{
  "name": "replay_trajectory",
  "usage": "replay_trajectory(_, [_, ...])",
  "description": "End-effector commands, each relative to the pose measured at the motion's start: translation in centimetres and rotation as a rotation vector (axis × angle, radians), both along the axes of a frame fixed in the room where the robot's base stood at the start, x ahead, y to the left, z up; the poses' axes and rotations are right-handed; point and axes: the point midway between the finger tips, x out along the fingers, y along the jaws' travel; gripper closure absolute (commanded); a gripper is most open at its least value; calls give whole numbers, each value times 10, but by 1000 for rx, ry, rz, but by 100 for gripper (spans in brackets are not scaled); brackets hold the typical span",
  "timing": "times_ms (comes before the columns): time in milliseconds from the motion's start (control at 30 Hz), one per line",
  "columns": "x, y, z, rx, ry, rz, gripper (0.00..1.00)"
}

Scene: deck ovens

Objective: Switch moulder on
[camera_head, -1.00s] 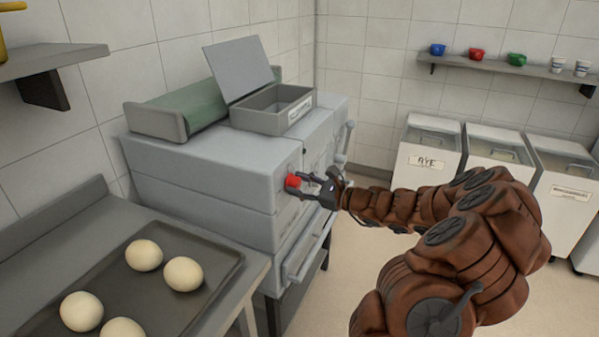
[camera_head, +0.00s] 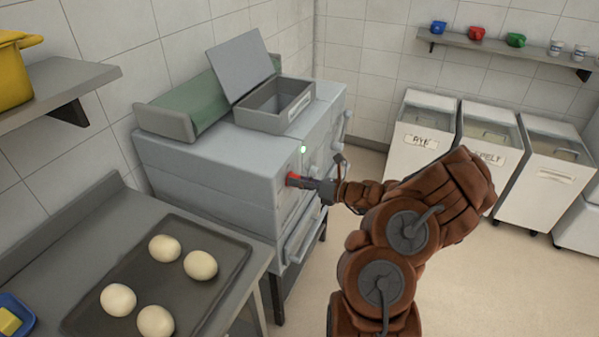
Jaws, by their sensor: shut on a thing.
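The moulder (camera_head: 205,175) is a grey machine against the left wall, with a green belt (camera_head: 208,105) and an open-lidded grey box (camera_head: 275,118) on top. A red knob (camera_head: 291,178) sits on its front face. A small green light (camera_head: 302,149) glows on the same face, above the knob. My gripper (camera_head: 302,181) is at the front face, shut on the red knob, and its fingers partly hide the knob. The knob's exact angle is too small to tell.
A tray (camera_head: 240,262) with several dough balls lies on the table at the lower left. White flour bins, one labelled rye (camera_head: 424,140), stand at the right. A shelf (camera_head: 510,60) with small bowls and cups hangs above them. The floor between is clear.

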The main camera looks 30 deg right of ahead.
Motion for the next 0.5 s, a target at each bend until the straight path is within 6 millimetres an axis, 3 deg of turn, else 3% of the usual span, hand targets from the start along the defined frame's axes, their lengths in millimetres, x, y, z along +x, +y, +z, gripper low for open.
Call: replay_trajectory(500, [1,-1,0,228,138,0,92])
